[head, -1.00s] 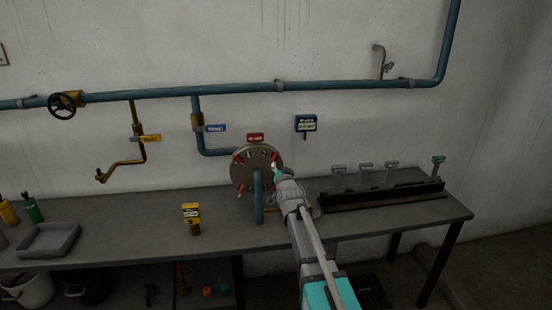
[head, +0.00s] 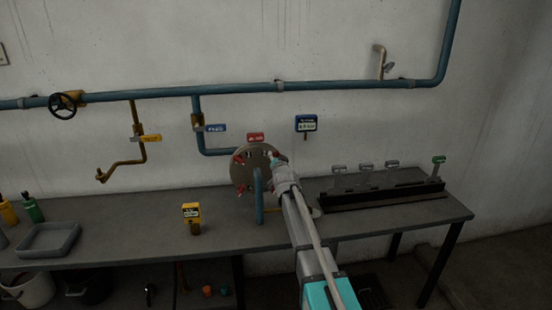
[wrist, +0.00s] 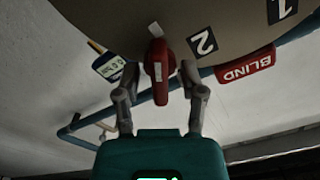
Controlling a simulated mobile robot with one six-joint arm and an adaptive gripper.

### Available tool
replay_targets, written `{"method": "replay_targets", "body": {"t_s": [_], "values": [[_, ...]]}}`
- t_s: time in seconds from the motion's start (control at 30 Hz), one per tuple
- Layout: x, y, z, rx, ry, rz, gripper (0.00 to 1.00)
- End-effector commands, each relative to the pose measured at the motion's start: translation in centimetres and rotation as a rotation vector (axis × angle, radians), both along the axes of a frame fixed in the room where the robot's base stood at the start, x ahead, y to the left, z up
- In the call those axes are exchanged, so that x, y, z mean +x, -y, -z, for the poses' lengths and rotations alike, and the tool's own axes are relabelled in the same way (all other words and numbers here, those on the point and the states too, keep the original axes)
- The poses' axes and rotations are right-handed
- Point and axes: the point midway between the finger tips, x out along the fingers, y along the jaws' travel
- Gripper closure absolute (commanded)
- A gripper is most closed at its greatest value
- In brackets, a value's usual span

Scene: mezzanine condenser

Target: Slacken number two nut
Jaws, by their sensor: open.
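The round flange plate (head: 243,172) stands upright on the bench with red winged nuts around its face. In the wrist view, the plate (wrist: 110,18) fills the top and carries number labels "1" (wrist: 283,8) and "2" (wrist: 202,42). A red nut (wrist: 158,72) with a pale mark is beside the "2" label. My gripper (wrist: 160,82) is open, with one finger on each side of this nut; I cannot tell whether either touches it. In the head view my gripper (head: 279,161) is at the plate's upper right edge, and my arm hides part of that side.
A blue pipe (head: 259,195) rises in front of the plate. A red "BLIND" tag (wrist: 246,66) hangs by the plate. A yellow device (head: 191,213) stands left on the bench, a rack (head: 380,194) right. The bench between tray (head: 48,239) and yellow device is clear.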

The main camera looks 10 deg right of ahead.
Motion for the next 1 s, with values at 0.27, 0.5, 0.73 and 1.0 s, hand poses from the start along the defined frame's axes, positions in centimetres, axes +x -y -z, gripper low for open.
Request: {"method": "replay_targets", "body": {"t_s": [0.27,0.5,0.73,1.0], "values": [[-0.03,0.04,0.0,0.0,0.0,0.0,0.79],[-0.02,0.05,-0.01,0.0,0.0,0.0,1.0],[-0.02,0.06,0.0,-0.008,0.0,0.0,1.0],[-0.02,0.04,-0.02,-0.08,0.0,0.0,1.0]]}}
